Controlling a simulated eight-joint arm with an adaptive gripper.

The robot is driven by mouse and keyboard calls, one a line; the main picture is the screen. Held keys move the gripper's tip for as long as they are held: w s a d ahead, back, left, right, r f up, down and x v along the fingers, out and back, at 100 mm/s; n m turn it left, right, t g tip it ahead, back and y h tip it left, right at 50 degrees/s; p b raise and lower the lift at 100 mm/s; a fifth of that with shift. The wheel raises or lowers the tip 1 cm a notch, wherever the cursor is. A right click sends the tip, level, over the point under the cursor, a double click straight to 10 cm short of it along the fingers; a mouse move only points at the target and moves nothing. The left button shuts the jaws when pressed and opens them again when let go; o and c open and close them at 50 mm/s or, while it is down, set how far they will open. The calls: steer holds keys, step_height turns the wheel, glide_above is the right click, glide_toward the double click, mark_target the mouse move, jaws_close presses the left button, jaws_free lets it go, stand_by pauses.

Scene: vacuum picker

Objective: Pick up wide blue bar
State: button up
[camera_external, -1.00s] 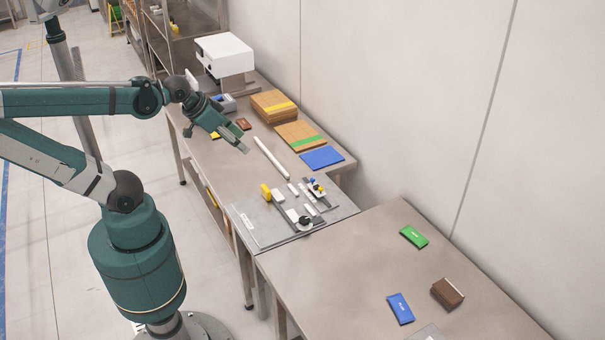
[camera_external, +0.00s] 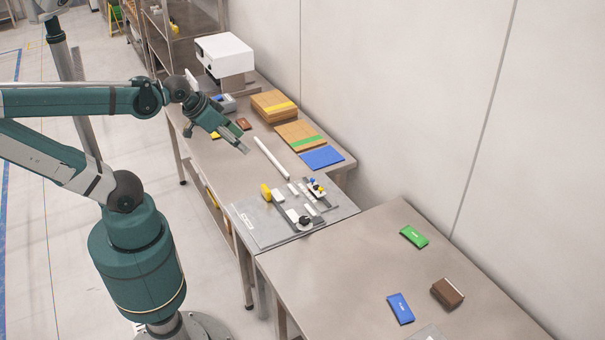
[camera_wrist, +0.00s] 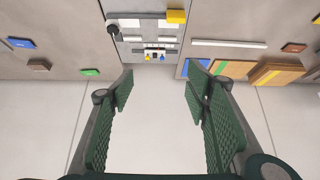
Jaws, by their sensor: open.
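A blue bar (camera_external: 400,308) with small white marking lies flat on the near right table. It also shows at the left edge of the wrist view (camera_wrist: 20,42). My gripper (camera_external: 240,147) is over the far table, well away from the blue bar, which lies to its lower right in the external view. In the wrist view my gripper (camera_wrist: 160,84) has its two green fingers spread wide with nothing between them.
A green bar (camera_external: 413,237) and a brown block (camera_external: 447,293) lie near the blue bar. A grey fixture plate (camera_external: 252,222), a white rod (camera_external: 272,158), a flat blue sheet (camera_external: 321,158), wooden boards (camera_external: 272,107) and a white machine (camera_external: 224,53) occupy the far table.

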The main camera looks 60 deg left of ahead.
steer(key=w+d+r+m+g+h, duration=0.1)
steer(key=w+d+r+m, duration=0.15)
steer(key=w+d, duration=0.35)
steer(key=w+d+r+m+g, duration=0.1)
steer(key=w+d+m, duration=0.2)
steer(key=w+d, duration=0.35)
steer(key=w+d+f+m+g, duration=0.1)
steer(key=w+d+f+m, duration=0.15)
steer(key=w+d, duration=0.4)
steer(key=w+d+f+m+g, duration=0.1)
steer(key=w+d+m, duration=0.25)
steer(key=d, duration=0.55)
steer(key=shift+w+d+f+m+g+y, duration=0.15)
steer(key=shift+w+d+f+m+g, duration=0.85)
steer(key=shift+d+f, duration=3.85)
steer(key=shift+s+d+f+m+g+y, duration=0.15)
steer(key=shift+d+f+m, duration=2.3)
steer(key=shift+d, duration=4.35)
steer(key=shift+w+d+f+m+g+y, duration=0.2)
steer(key=shift+w+d+f+m+g, duration=0.55)
steer(key=shift+d+f, duration=4.35)
steer(key=shift+s+d+r+m+t, duration=0.25)
steer(key=shift+s+d+r+t, duration=0.05)
steer(key=shift+d+r, duration=0.4)
